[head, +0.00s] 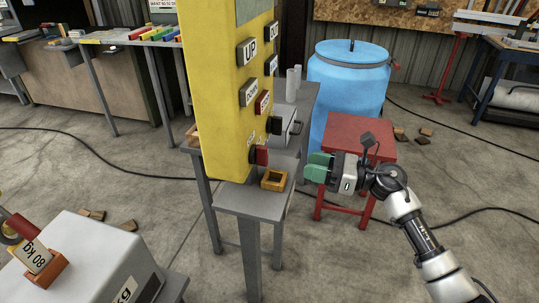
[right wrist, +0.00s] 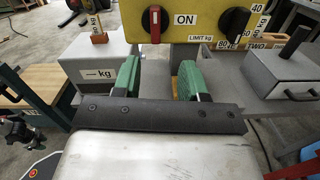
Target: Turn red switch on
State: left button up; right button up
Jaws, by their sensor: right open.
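The red switch (head: 261,155) sits low on the side of a yellow control post (head: 215,80). In the right wrist view the red switch (right wrist: 155,22) is a red handle on a round black base; it stands upright, with the label ON to its right. My right gripper (head: 319,167) has green fingertips and is to the right of the switch in the head view, apart from it. In the right wrist view my right gripper (right wrist: 158,80) is open and empty, its fingers pointing toward the panel below the switch. My left gripper is not in view.
A black dial (right wrist: 235,22) marked LIMIT kg is right of the switch. A small yellow open box (head: 274,180) stands on the grey stand below. A red stool (head: 360,130) and blue barrel (head: 347,85) stand behind my right gripper. A grey weight block (head: 80,265) is at lower left.

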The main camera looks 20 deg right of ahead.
aim_at(260, 155)
jog(key=w+a+r+n+p, duration=0.1)
jog(key=w+a+p, duration=0.2)
jog(key=a, duration=0.6)
jog(key=w, duration=0.2)
jog(key=shift+w+g+p, duration=0.3)
jog(key=shift+w+g, duration=0.05)
jog(key=shift+g, duration=0.05)
jog(key=shift+a, duration=0.1)
grip_shut()
